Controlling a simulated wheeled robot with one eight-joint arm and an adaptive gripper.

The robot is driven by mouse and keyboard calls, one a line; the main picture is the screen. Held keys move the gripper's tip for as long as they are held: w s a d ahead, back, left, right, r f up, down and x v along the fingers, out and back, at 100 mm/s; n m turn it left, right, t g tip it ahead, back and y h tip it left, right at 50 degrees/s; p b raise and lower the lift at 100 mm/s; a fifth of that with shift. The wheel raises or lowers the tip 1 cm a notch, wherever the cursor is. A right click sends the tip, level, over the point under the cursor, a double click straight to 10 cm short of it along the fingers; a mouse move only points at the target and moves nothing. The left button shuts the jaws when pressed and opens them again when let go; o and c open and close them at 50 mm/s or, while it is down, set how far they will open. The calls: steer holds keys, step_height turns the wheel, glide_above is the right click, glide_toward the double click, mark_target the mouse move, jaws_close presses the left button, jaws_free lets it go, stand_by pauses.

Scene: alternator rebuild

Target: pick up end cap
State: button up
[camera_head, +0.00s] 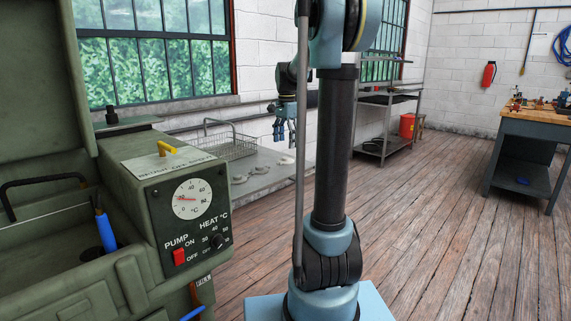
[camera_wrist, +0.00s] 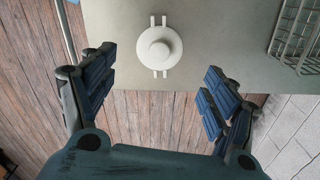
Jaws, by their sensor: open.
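A pale round end cap (camera_wrist: 159,47) with a raised centre and small tabs at top and bottom lies on a grey bench top (camera_wrist: 215,45) in the wrist view. It is ahead of my gripper (camera_wrist: 160,88), centred between the two blue-padded fingers, which are wide apart and empty. In the head view my gripper (camera_head: 285,128) hangs pointing down above the bench (camera_head: 250,197). Several small pale parts (camera_head: 240,179) lie on that bench; I cannot tell which one is the cap in the wrist view.
A wire basket (camera_head: 232,147) stands on the bench behind the parts; it also shows at the right of the wrist view (camera_wrist: 299,35). A green parts washer (camera_head: 187,200) fills the left. A shelf rack (camera_head: 385,120) and a wooden-topped workbench (camera_head: 535,128) stand farther off. The plank floor between is clear.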

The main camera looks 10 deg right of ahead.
mark_target(286, 160)
steer(key=shift+s+a+f, duration=0.1)
steer(key=shift+a+f, duration=0.05)
steer(key=shift+f, duration=3)
steer(key=c, duration=1.2)
